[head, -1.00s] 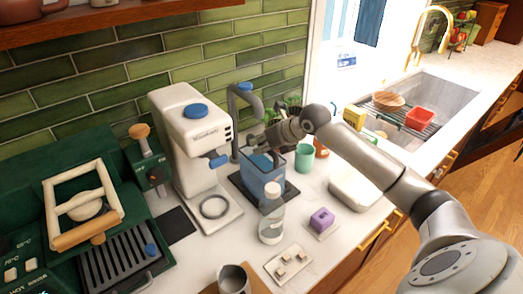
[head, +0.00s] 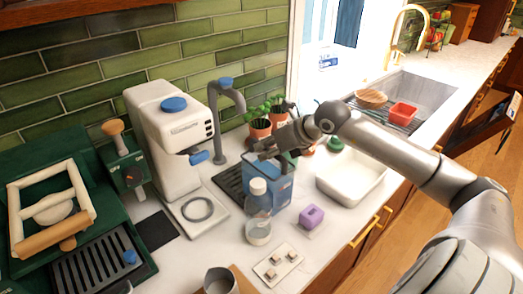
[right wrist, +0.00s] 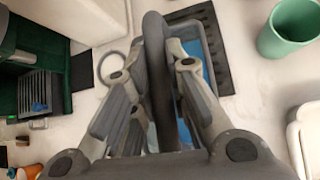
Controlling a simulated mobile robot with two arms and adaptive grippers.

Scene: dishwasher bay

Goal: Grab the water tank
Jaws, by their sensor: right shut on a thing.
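The water tank (head: 284,190) is a blue, box-shaped container with a dark handle. In the head view it is at the front right of the dark mat under the tap, partly hidden behind a clear bottle. My right gripper (head: 266,150) is at the top of the tank, shut on its handle. In the right wrist view the fingers (right wrist: 157,65) flank the thick dark handle, and blue tank wall (right wrist: 207,62) shows behind them. I cannot tell whether the tank's base touches the counter. My left gripper is not in view.
A grey tap (head: 227,84) rises over the dark mat (head: 230,180), beside a white coffee machine (head: 165,125). The clear bottle (head: 258,188) stands close in front of the tank. A purple block (head: 311,216) and white basin (head: 350,190) are to the right.

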